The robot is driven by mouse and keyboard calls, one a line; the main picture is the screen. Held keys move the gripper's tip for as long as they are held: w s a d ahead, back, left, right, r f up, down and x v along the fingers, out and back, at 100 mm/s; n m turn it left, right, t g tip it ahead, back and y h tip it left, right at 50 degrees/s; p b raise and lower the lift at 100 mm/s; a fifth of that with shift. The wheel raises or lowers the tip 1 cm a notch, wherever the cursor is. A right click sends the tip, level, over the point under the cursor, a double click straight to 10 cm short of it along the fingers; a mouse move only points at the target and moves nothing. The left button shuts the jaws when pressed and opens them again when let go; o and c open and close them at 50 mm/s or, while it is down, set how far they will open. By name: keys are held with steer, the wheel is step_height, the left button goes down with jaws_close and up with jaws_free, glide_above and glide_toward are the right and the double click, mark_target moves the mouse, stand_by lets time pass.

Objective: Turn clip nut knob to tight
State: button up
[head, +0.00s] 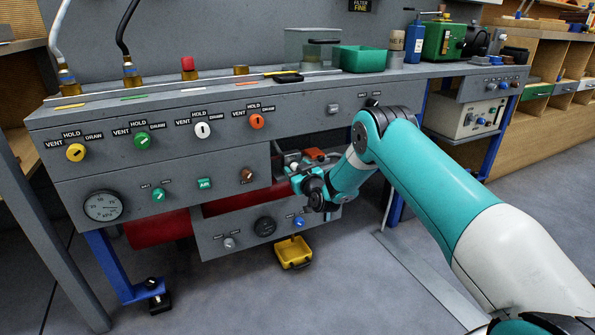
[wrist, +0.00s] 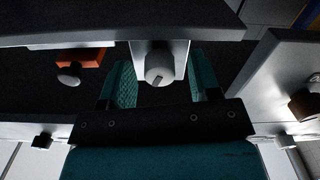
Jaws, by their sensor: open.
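In the wrist view, a pale grey round knob (wrist: 159,69) with a dark mark on its face sits on a light bracket, between the two teal fingers of my gripper (wrist: 158,88). The fingers are apart, one on each side of the knob, and I see a gap on both sides. I cannot read a label, so I cannot confirm it is the clip nut knob. In the head view my gripper (head: 291,170) reaches into the opening under the bench front, and its wrist hides part of that area.
An orange block (wrist: 88,57) with a grey knob stands to one side in the wrist view. A brown knob (head: 247,174) sits on the panel left of my gripper. A lower panel with a blue knob (head: 299,221) lies below.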

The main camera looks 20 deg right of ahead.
steer(key=c, duration=0.9)
steer(key=shift+m, duration=0.3)
steer(key=shift+m+p, duration=0.75)
steer(key=shift+m, duration=1.95)
steer(key=o, duration=0.9)
